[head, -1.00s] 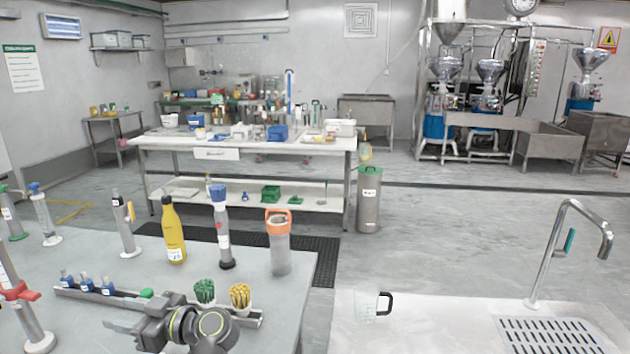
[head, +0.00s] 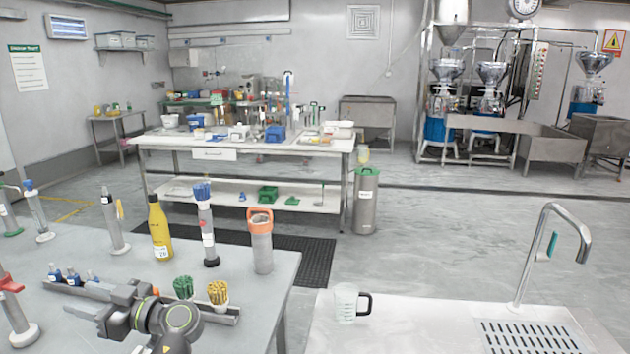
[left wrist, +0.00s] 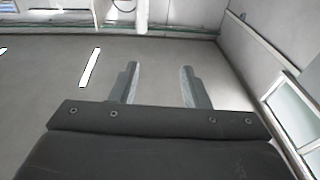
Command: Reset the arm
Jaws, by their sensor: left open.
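My left gripper (head: 78,299) is over the grey workbench at the lower left of the head view, its fingers pointing left. My left arm's dark joints (head: 165,320) show beside it. In the left wrist view the two fingers (left wrist: 158,68) stand apart with nothing between them, facing a plain grey surface. My right gripper is not in view.
Around the left gripper on the workbench (head: 120,262) are blue-capped vials (head: 72,275), green brushes (head: 184,288), yellow brushes (head: 218,293), a yellow bottle (head: 160,230) and an orange-topped cylinder (head: 262,243). A clear jug (head: 345,303) stands on the sink counter (head: 420,325).

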